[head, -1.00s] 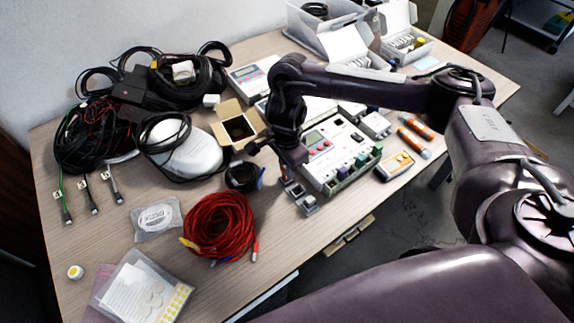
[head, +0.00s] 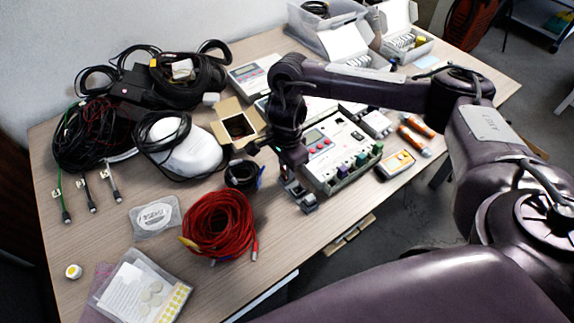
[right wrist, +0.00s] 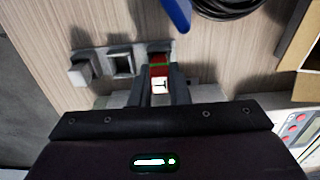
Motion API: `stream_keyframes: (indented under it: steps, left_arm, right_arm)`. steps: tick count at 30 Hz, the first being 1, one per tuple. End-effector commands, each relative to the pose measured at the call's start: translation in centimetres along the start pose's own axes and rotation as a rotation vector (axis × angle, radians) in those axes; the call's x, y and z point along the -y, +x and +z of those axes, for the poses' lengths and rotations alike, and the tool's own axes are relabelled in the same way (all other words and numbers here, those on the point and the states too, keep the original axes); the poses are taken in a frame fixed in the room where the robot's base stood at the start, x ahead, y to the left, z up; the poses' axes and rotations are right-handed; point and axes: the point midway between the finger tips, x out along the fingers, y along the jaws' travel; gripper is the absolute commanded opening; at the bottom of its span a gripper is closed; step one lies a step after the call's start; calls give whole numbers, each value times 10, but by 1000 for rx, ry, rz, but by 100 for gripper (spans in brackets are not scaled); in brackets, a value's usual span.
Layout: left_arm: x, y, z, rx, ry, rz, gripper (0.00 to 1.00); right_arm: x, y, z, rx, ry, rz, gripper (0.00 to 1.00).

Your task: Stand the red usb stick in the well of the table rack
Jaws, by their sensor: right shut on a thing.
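The grey table rack (right wrist: 121,62) has a row of raised square parts, one with a dark square opening. The stick is at the right end of this row; I cannot tell whether it is inside a well or above it. In the head view the rack (head: 308,203) sits near the table's front edge, just below my right gripper (head: 288,177). My left gripper is out of view.
A white device (head: 327,146) with colored connectors stands right of the rack. A red cable coil (head: 218,224) and a small black coil (head: 241,174) lie to the left. An open cardboard box (head: 238,127) is behind. The table's front edge is close to the rack.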

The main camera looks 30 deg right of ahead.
Motion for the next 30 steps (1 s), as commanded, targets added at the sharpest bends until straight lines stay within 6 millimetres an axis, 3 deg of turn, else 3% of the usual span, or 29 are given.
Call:
stream_keyframes:
  steps: [26, 27, 30]
  left_arm:
    - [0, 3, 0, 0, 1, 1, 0]
    - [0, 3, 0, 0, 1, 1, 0]
    - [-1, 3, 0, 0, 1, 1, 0]
  right_arm:
    - [0, 3, 0, 0, 0, 0, 0]
    - [0, 3, 0, 0, 0, 0, 19]
    - [0, 3, 0, 0, 0, 0, 32]
